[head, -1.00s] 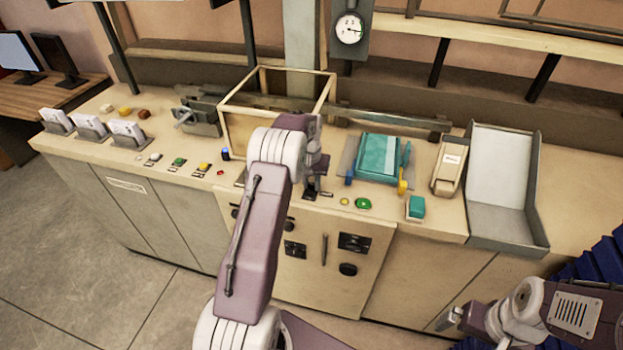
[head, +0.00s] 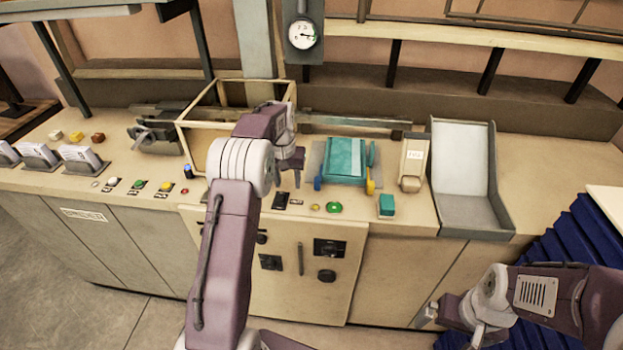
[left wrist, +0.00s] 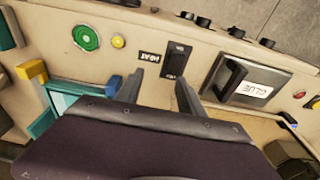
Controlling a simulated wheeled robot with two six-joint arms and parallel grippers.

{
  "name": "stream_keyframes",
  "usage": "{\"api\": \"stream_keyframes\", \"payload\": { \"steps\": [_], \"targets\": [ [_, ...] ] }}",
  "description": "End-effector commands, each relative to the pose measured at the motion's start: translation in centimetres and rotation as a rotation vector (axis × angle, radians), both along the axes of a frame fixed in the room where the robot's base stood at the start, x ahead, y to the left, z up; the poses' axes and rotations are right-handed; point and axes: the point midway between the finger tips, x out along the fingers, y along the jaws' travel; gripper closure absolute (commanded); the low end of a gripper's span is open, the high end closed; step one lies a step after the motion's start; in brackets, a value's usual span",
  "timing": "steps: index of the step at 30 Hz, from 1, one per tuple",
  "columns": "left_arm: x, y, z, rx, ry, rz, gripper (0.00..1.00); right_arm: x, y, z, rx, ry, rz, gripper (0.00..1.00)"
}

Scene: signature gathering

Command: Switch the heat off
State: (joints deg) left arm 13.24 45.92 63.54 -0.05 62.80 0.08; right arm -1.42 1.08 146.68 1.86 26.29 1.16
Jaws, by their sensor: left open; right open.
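A black switch (head: 281,200) sits on the beige counter top near its front edge, and it shows large in the left wrist view (left wrist: 176,62). A small dark label (left wrist: 148,55) lies beside it; its lettering is hard to read. My left gripper (head: 289,180) is open and empty, just above and behind the switch. In the left wrist view its two fingers (left wrist: 160,82) point toward the switch, one tip close to its near end; I cannot tell whether it touches. My right gripper (head: 437,314) is open and empty, low at the right, away from the counter.
A green button (head: 334,207) and a yellow button (head: 315,207) sit right of the switch. A teal press (head: 345,160) stands behind them. A glue tray (left wrist: 245,82) lies on the switch's other side. A wooden frame box (head: 195,135) and a wall gauge (head: 302,35) are behind.

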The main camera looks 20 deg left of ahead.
Motion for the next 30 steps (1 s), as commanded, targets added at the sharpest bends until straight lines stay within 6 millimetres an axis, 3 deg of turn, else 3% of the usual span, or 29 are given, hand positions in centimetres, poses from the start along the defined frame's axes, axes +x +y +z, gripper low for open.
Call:
{"api": "stream_keyframes", "payload": {
  "steps": [6,12,30],
  "targets": [
    [0.1,-4.8,2.7,0.000,-0.003,-0.004,0.55,0.0,0.0,-1.0,0.000,0.000,0.000,0.00],
    [0.0,-7.8,4.7,0.000,-0.001,-0.001,0.55,0.0,0.0,-1.2,0.000,0.000,0.000,0.00],
    [0.0,-8.8,5.4,0.000,-0.004,-0.002,0.55,0.0,0.0,-1.2,0.000,0.000,0.000,0.00]
  ]
}}
